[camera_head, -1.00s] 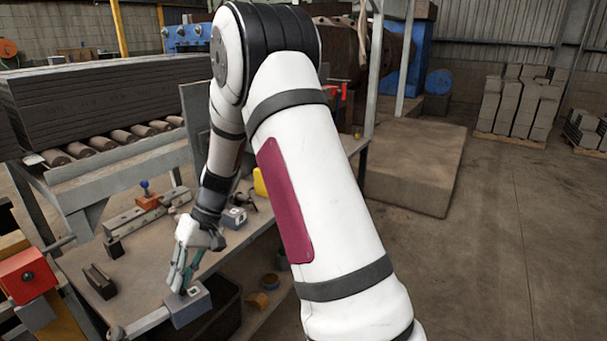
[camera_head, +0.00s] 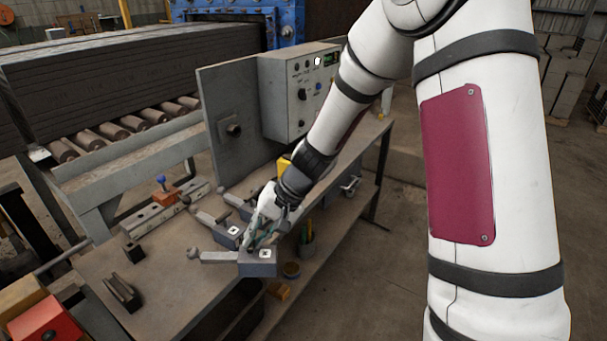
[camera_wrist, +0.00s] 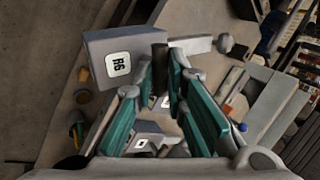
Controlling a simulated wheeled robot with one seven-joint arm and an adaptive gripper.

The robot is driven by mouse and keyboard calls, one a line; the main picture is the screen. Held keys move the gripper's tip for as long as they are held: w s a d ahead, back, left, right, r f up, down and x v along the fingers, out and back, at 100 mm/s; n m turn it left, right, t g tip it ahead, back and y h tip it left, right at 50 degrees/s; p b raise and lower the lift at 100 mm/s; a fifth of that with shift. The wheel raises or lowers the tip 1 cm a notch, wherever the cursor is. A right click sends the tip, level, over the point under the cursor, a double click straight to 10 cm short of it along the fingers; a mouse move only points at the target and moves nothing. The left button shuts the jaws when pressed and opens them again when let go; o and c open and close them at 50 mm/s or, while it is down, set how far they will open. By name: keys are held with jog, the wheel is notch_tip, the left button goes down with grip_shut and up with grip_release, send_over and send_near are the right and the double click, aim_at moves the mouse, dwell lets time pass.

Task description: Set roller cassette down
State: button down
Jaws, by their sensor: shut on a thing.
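The held roller cassette (camera_head: 257,264) is a blue-grey block with a white label and a pale bar ending in a round knob on the left.
The bench (camera_head: 165,265) carries a dark bracket (camera_head: 122,292), a rail with a blue knob (camera_head: 160,183) and a grey control box (camera_head: 300,92). A pen cup (camera_head: 307,244) and small tins stand on the lower shelf. A red box (camera_head: 48,325) is at lower left.

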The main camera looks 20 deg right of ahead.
jog(key=s+a+m+t+h+b, duration=0.1)
jog(key=s+a+m+t+b, duration=0.2)
jog(key=a, duration=0.9)
jog(key=s+a+m+h+b, duration=0.15)
jog(key=a+m, duration=0.25)
jog(key=a, duration=0.8)
jog(key=w+d+f, duration=0.2)
jog(key=w+d, duration=0.1)
jog(key=w, duration=0.4)
jog(key=w+d+f+b, duration=0.1)
jog(key=w+d, duration=0.3)
jog(key=w, duration=0.4)
jog(key=shift+f, duration=0.55)
jog(key=shift+d+f, duration=0.1)
jog(key=c, duration=1.6)
grip_release()
jog(key=p+v, duration=0.1)
jog(key=v, duration=1.1)
jog(key=shift+p, duration=0.35)
